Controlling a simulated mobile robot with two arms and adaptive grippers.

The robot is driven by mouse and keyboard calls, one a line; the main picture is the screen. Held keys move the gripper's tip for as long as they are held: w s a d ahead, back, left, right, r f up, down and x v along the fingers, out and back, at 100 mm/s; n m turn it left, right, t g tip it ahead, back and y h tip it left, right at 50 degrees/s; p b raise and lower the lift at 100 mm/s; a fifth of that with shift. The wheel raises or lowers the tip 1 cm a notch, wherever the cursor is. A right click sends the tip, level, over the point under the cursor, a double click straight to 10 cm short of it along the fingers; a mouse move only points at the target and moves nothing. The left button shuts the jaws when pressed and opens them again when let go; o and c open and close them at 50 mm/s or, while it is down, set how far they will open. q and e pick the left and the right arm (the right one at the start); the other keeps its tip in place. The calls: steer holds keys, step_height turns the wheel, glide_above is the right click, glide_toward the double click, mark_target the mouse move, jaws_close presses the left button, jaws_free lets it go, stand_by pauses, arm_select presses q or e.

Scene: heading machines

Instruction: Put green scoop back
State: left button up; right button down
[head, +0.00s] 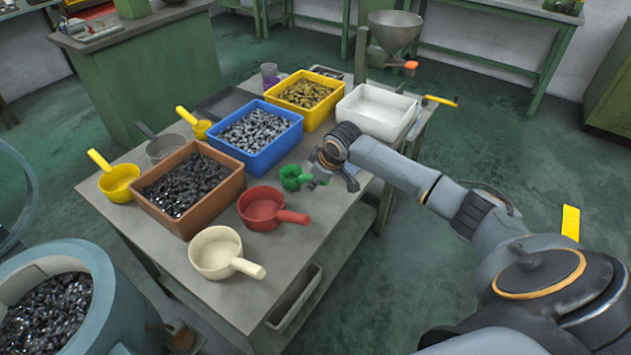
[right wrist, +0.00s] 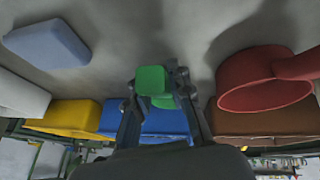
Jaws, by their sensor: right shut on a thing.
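The small green scoop (head: 290,178) is at the table's right side, in front of the blue bin (head: 255,132) and beside the red scoop (head: 262,207). My right gripper (head: 322,180) is shut on the green scoop, at its handle end. In the right wrist view the green scoop (right wrist: 151,80) sits between the two fingers, with the blue bin behind it. I cannot tell whether the scoop touches the tabletop. My left gripper does not show.
The table (head: 310,235) also holds a brown bin (head: 187,212), a yellow bin (head: 322,87), an empty white bin (head: 375,113), a cream scoop (head: 214,257) and yellow scoops (head: 116,184). A funnel (head: 396,28) stands behind. The table's front right is clear.

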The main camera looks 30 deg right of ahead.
steer(key=shift+f, duration=0.3)
steer(key=c, duration=1.2)
jaws_free()
steer(key=shift+f, duration=0.15)
steer(key=v, duration=1.2)
steer(key=shift+s, duration=0.1)
